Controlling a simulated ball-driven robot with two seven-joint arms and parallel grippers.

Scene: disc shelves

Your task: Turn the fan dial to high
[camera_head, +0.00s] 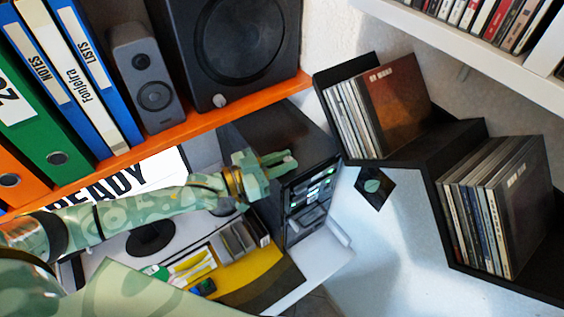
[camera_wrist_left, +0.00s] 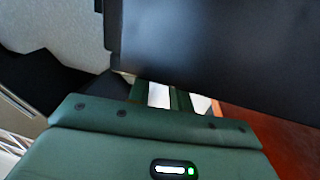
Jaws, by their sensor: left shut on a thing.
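The black tower (camera_head: 302,150) stands under the orange shelf, and its front panel with bright labels and several bays faces right. My left gripper (camera_head: 290,160) is at the upper edge of that front panel. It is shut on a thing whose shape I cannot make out. In the left wrist view the fingers (camera_wrist_left: 170,95) run in under a large dark surface (camera_wrist_left: 215,50), which hides the fingertips. I cannot clearly make out a fan dial or its setting. A dark square plate with a round teal piece (camera_head: 374,186) is on the wall to the right. My right gripper is out of view.
The orange shelf (camera_head: 190,123) above the arm carries binders, a small grey speaker (camera_head: 146,75) and a large black speaker (camera_head: 235,50). Black stepped shelves (camera_head: 440,152) with records are at right. A yellow tray (camera_head: 235,275) lies below. The wall lower right is bare.

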